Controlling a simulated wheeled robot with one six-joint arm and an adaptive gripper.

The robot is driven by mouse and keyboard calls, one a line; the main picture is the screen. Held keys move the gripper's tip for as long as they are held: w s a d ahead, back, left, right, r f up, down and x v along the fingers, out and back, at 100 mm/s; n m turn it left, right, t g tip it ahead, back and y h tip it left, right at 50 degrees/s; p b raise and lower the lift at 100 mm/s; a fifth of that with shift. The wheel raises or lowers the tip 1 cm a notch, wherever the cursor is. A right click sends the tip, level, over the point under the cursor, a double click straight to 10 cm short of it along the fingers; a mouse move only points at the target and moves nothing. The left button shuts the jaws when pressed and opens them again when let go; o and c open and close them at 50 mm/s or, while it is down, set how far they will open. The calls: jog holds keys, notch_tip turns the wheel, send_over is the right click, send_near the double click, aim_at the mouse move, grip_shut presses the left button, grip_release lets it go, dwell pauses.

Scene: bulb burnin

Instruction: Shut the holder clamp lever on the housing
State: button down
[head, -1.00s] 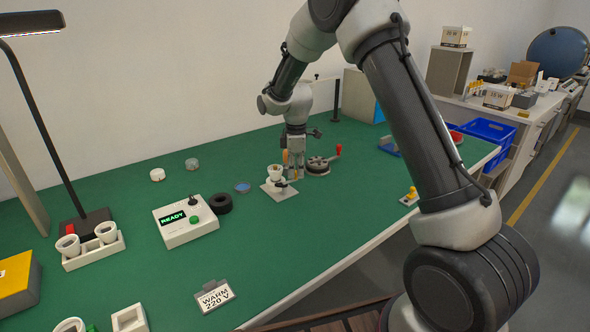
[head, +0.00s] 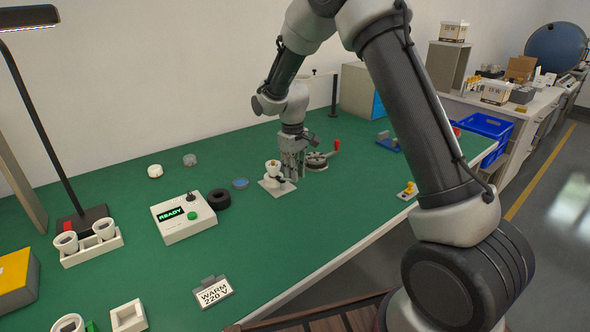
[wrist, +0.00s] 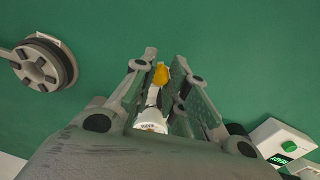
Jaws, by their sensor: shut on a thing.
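The white housing (head: 272,167) stands upright in the holder, on a pale base plate (head: 268,187) on the green bench. My gripper (head: 292,172) is low over the bench, just right of the housing. In the wrist view, the yellow end of the clamp lever (wrist: 161,73) shows between the fingers of my gripper (wrist: 163,80), and they are shut on it. The white housing (wrist: 150,122) lies nearer the wrist, partly behind my gripper. The lever's pivot and its exact angle are hidden by the fingers.
A round grey fixture with a red-knobbed handle (head: 318,160) stands close to the right of my gripper. A black ring (head: 219,199) and a control box reading READY (head: 184,218) lie to the left.

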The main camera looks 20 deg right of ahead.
jog(key=shift+s+a+m, duration=0.15)
jog(key=shift+m, duration=0.35)
jog(key=c, duration=1.4)
grip_release()
jog(key=shift+o, duration=0.2)
jog(key=shift+r, duration=0.1)
notch_tip(320, 180, up, 12)
jog(key=shift+s+a, duration=0.2)
jog(key=shift+a, duration=0.1)
